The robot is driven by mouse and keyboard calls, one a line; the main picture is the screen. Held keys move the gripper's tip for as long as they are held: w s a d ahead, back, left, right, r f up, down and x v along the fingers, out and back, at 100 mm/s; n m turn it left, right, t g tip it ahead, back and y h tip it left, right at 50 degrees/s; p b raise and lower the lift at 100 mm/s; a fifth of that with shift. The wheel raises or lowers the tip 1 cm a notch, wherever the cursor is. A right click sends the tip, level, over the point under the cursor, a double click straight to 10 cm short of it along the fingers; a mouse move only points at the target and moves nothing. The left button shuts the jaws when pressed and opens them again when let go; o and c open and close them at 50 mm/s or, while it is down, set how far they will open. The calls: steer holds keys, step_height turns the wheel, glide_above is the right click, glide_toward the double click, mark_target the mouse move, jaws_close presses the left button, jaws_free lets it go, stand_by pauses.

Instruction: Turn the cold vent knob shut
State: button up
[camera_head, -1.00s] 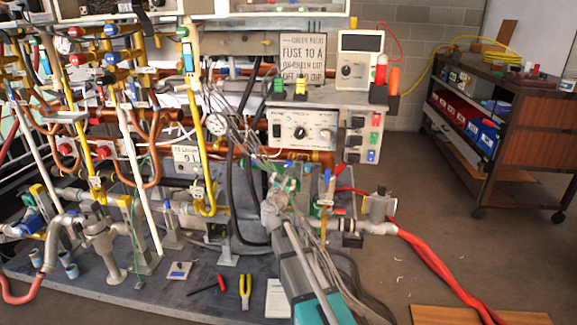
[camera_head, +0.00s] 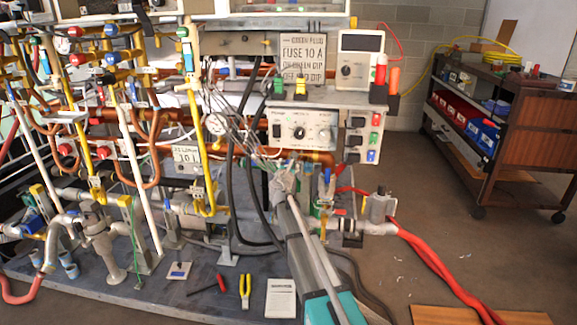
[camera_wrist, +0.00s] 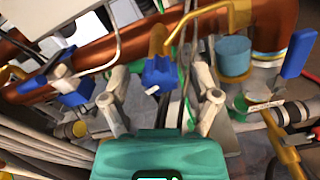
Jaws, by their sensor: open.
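In the wrist view my gripper (camera_wrist: 160,92) is open, with one grey finger on each side of a small blue knob (camera_wrist: 160,73) with a white tip. The knob sits on a yellow-brown fitting in front of a copper pipe. It appears between the fingers, with a visible gap on both sides; I cannot tell how deep it lies. No label shows whether this is the cold vent knob. In the head view my gripper (camera_head: 284,178) is at the pipework below the white control box, and its fingertips are hard to make out. The knob cannot be told apart there.
In the wrist view a blue handle (camera_wrist: 72,91) is at left and a blue lever (camera_wrist: 298,53) at right, near a copper pipe (camera_wrist: 75,62). Thin cables crowd the area. In the head view a control box (camera_head: 302,130) stands above, and red hoses (camera_head: 430,262) run right.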

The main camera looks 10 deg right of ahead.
jaws_close()
stand_by(0.4)
steer(key=shift+m, duration=0.4)
steer(key=m, duration=0.9)
steer(key=shift+m, duration=0.4)
steer(key=m, duration=1)
